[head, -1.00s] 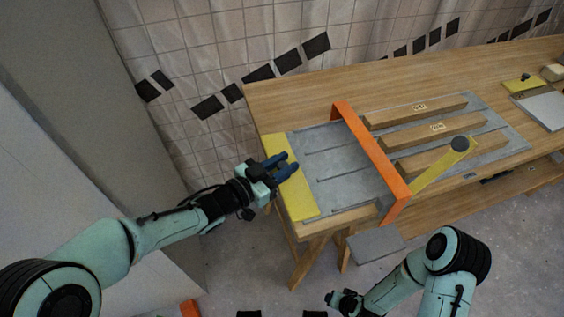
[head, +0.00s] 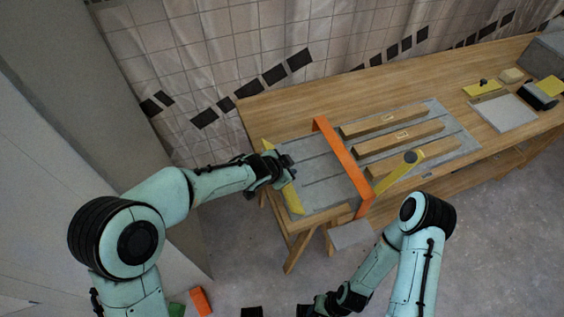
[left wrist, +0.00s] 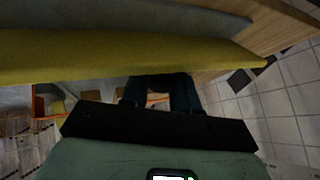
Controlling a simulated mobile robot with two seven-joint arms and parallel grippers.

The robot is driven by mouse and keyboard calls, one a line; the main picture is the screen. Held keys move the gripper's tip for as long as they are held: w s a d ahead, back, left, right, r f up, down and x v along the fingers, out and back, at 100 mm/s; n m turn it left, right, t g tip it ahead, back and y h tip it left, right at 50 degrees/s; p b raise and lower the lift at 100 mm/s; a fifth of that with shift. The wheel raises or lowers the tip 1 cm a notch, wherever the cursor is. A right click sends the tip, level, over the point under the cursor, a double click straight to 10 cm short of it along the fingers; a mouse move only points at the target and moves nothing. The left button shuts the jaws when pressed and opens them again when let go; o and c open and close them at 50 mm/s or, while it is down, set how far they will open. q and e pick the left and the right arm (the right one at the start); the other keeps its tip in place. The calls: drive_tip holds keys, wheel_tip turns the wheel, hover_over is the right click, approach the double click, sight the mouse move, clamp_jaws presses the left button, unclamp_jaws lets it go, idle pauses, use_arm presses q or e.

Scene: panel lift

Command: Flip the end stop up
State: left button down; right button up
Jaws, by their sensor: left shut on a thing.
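The end stop is a yellow flap (head: 294,199) along the left end of the grey metal bed (head: 325,185). It looks tilted up from the bed and shows as a narrow strip. My left gripper (head: 286,168) is shut on it near the middle of its length, hiding that part. In the left wrist view the yellow flap (left wrist: 110,56) spans the upper picture, with the dark fingers (left wrist: 163,88) at its lower edge. My right gripper (head: 325,305) is low in the head view, away from the bench; its fingers are unclear.
An orange bridge (head: 343,167) crosses the bed, right of the end stop. Beyond it lie wooden bars (head: 407,136) and a yellow lever (head: 393,176) with a dark knob. A white board (head: 503,112) lies farther right on the wooden bench (head: 290,105).

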use_arm(q)
drive_tip(key=shift+w+d+r+g+y+p, duration=0.15)
drive_tip(key=shift+d+g+y+p, duration=0.15)
drive_tip(key=shift+d+y+p, duration=0.45)
drive_tip(key=y+p, duration=0.2)
drive_tip(key=d+m+g+y+p, duration=0.1)
drive_tip(key=shift+w+f+y, duration=0.25)
drive_tip(key=shift+w, duration=0.05)
drive_tip(key=shift+d+f+g+y+p, duration=0.2)
drive_tip(key=shift+f+g+y+p, duration=0.15)
drive_tip(key=shift+y+p, duration=0.5)
use_arm(e)
drive_tip(key=w+r, duration=0.4)
drive_tip(key=r, duration=0.4)
drive_tip(key=shift+t, duration=0.3)
use_arm(q)
drive_tip(key=c, duration=0.9)
unclamp_jaws()
drive_tip(key=v, duration=1.3)
drive_tip(key=shift+r, duration=0.15)
use_arm(e)
drive_tip(key=shift+s+f, duration=0.1)
drive_tip(key=shift+f, duration=0.15)
